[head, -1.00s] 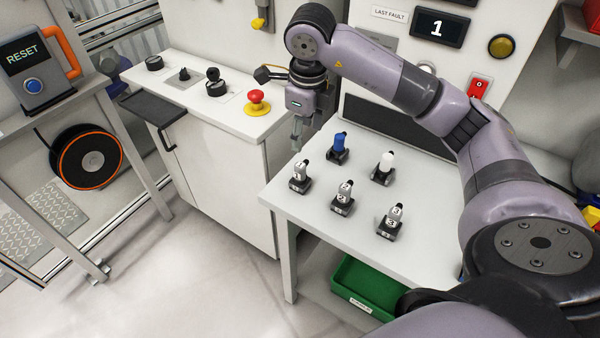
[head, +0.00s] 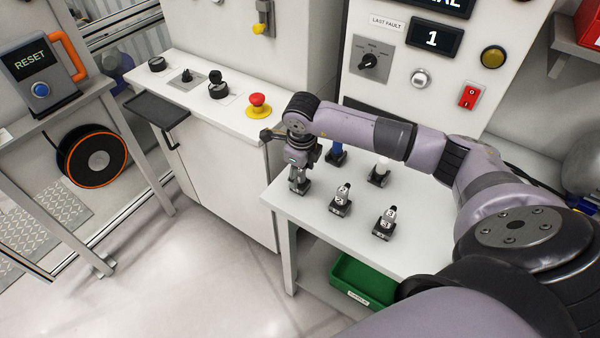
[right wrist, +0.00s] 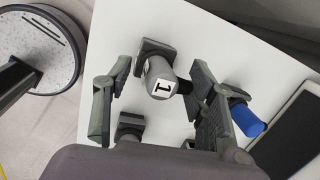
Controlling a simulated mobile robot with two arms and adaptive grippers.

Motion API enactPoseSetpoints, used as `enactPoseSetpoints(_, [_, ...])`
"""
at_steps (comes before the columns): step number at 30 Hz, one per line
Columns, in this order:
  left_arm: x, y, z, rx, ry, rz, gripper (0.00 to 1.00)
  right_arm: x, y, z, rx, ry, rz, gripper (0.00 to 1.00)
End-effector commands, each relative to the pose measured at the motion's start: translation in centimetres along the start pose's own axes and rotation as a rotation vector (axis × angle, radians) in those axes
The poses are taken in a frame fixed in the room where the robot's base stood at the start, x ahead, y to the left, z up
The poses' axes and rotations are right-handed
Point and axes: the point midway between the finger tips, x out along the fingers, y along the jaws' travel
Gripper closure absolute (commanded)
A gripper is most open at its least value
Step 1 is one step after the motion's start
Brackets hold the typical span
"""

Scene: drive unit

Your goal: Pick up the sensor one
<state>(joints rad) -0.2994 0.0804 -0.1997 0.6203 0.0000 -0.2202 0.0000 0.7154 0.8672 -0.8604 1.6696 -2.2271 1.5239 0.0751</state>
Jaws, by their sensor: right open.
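Sensor one, a small grey cylinder with a white label marked 1 (right wrist: 160,78), stands in a dark base on the white table (head: 345,245). My right gripper (head: 299,187) is over it at the table's left corner, and hides most of it in the head view. In the right wrist view, the open fingers of the right gripper (right wrist: 160,68) stand on both sides of the sensor, with gaps visible. Sensor two (head: 341,196) and sensor three (head: 385,222) stand to the right in their own bases. My left gripper is not in view.
A blue-topped piece (head: 337,152) and a white-topped piece (head: 380,171) stand behind, close to my right arm. The blue one (right wrist: 246,118) is beside a finger in the wrist view. A green bin (head: 362,282) is below the table. A red emergency button (head: 257,101) is behind left.

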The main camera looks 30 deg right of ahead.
Motion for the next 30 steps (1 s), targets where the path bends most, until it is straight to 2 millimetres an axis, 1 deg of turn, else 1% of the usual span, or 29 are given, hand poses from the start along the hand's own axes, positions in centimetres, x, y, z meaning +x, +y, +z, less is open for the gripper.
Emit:
enactPoseSetpoints(7, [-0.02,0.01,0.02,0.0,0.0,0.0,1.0,0.31,0.01,-0.01,-0.001,0.0,0.0,0.49])
enactPoseSetpoints(8, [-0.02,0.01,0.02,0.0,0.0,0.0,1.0,0.3,0.01,-0.01,0.0,0.0,0.0,0.5])
enactPoseSetpoints(30, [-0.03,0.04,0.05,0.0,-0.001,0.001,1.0,0.21,-0.08,0.0,0.0,-0.001,-0.002,0.99])
